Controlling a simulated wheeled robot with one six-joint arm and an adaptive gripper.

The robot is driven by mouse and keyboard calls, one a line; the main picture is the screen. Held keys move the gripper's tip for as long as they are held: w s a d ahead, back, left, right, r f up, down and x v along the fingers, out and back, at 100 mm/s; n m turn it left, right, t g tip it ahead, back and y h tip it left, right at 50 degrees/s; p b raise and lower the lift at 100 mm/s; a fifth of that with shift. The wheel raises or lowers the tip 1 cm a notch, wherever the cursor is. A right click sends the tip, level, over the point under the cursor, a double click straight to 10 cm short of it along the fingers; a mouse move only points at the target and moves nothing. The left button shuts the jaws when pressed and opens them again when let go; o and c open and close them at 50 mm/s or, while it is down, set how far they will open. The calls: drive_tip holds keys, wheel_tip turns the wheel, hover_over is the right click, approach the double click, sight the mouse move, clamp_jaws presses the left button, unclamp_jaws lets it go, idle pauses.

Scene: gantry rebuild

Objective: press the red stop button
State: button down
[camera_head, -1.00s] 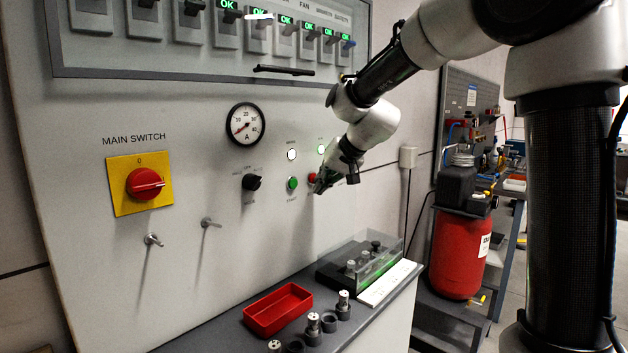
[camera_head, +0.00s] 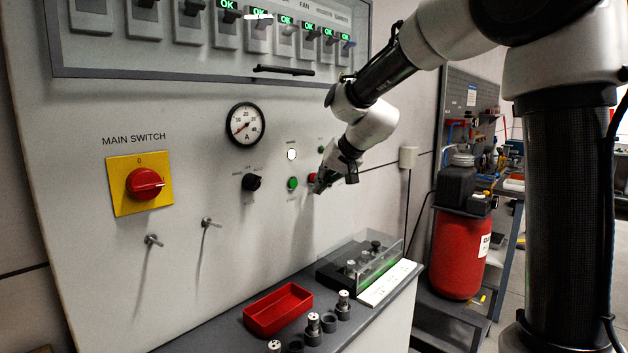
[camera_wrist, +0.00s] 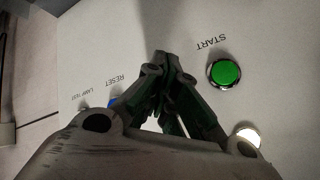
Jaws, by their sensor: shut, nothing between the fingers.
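The red stop button (camera_head: 311,177) shows as a small red patch on the panel, right of the green START button (camera_head: 292,183). My gripper (camera_head: 318,186) is shut and empty, its tip right at the red button and partly covering it. I cannot tell whether the tip touches or presses it. In the wrist view my shut fingers (camera_wrist: 160,62) point at the white panel, the START button (camera_wrist: 225,72) is to their right, and the red button is hidden behind them.
A white lamp (camera_head: 291,154) is lit above START; a green lamp (camera_head: 321,149) beside it is dark. A blue RESET button (camera_wrist: 113,102) is left of my fingers. A rotary switch (camera_head: 252,182) is further left. Below, a clear-covered box (camera_head: 385,262) stands on the ledge.

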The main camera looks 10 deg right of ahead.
drive_tip(key=shift+s+d, duration=0.35)
drive_tip(key=shift+s, duration=0.15)
drive_tip(key=shift+s, duration=0.1)
drive_tip(key=shift+s+d, duration=0.75)
drive_tip(key=shift+s, duration=0.25)
drive_tip(key=shift+s+d, duration=0.7)
drive_tip(key=shift+s, duration=0.25)
